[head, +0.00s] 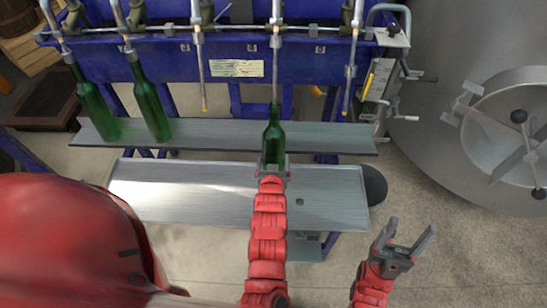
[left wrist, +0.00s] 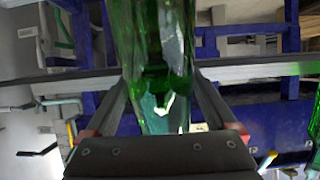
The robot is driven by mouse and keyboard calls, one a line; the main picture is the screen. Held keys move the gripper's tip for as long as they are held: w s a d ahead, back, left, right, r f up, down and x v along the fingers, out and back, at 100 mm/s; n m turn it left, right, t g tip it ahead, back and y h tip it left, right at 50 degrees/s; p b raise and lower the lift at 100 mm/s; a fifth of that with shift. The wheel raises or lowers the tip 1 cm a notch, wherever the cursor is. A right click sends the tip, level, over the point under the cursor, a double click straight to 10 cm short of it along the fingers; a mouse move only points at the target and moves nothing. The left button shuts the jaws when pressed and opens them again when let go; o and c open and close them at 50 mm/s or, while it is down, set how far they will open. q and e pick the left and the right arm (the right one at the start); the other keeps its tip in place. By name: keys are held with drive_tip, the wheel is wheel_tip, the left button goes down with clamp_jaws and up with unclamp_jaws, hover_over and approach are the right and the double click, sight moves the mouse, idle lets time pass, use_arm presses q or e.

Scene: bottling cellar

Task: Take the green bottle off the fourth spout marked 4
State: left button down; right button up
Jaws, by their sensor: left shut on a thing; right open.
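A green bottle (head: 272,143) stands upright below the fourth spout (head: 276,65) from the left. The spout's tip is hidden at the bottle's mouth and appears to be inside the neck. My left gripper (head: 272,172) is shut on the bottle's lower part from the front, hiding its base. In the left wrist view the bottle (left wrist: 155,60) fills the space between my left fingers (left wrist: 165,110). My right gripper (head: 405,243) is open and empty, low at the right, apart from everything. The number on the spout's small label is too small to read.
Two other green bottles (head: 95,108) (head: 150,105) hang tilted on the left spouts. The third and fifth spouts (head: 203,75) (head: 350,75) are empty. A grey ledge (head: 220,134) runs behind a metal shelf (head: 200,185). A steel tank (head: 450,60) stands at right.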

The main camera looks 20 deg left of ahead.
use_arm(q)
drive_tip(key=shift+s+d+f+b, duration=0.1)
drive_tip(key=shift+s+f+b, duration=0.3)
drive_tip(key=shift+f, duration=0.45)
drive_tip(key=shift+s+d+f+b, duration=0.1)
drive_tip(key=shift+s+f+b, duration=0.3)
drive_tip(key=shift+f, duration=0.4)
drive_tip(key=shift+s+d+f+b, duration=0.1)
drive_tip(key=shift+s+f+b, duration=0.3)
drive_tip(key=shift+f, duration=0.45)
drive_tip(key=shift+r, duration=0.25)
drive_tip(key=f+p+v, duration=0.1)
drive_tip(key=p+v, duration=0.4)
drive_tip(key=v, duration=0.1)
drive_tip(key=shift+s+d, duration=0.2)
drive_tip(key=shift+s, duration=0.45)
drive_tip(key=shift+w+a+r, duration=0.1)
